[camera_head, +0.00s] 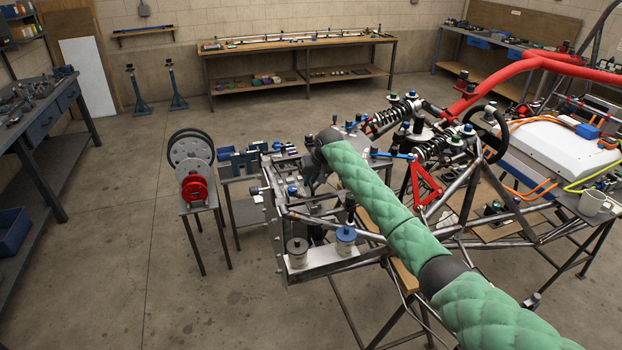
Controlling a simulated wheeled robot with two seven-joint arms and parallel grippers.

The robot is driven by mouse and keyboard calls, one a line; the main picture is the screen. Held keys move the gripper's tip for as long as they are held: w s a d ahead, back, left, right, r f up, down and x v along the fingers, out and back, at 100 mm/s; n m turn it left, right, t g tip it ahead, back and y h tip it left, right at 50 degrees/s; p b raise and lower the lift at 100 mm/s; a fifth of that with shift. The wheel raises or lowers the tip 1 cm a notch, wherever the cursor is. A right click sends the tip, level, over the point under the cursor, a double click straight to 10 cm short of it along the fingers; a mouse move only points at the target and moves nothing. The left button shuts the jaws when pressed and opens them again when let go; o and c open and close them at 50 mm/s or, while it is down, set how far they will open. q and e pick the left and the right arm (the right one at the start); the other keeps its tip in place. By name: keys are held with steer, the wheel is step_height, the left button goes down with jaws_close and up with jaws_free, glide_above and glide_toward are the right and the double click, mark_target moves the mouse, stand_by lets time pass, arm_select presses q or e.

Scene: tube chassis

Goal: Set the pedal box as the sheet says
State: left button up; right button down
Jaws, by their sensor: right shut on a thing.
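The pedal box (273,222) is a grey metal assembly at the front end of the tube chassis (470,190), in the middle of the head view. Two cylinders stand at its near side, one with a dark cap (297,247) and one with a blue cap (346,236). My right arm, in a green quilted sleeve, reaches in from the lower right. Its gripper (314,188) points down over the pedal box and is shut on a small part there; the wrist and arm hide most of it. My left gripper is out of view. I cannot make out a readable sheet.
A small stand left of the pedal box holds a red wheel-like part (194,187) and dark discs (190,148). A side table (240,175) with small parts stands just behind. A workbench (40,125) lines the left wall. The floor at left centre is clear.

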steer(key=shift+d, duration=0.1)
steer(key=d, duration=0.1)
steer(key=w+d, duration=0.1)
steer(key=d, duration=0.2)
steer(key=shift+w+d, duration=0.1)
steer(key=shift+w, duration=0.15)
steer(key=c, duration=1.5)
jaws_free()
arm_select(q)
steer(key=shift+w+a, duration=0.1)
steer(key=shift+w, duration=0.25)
arm_select(e)
steer(key=shift+o, duration=0.2)
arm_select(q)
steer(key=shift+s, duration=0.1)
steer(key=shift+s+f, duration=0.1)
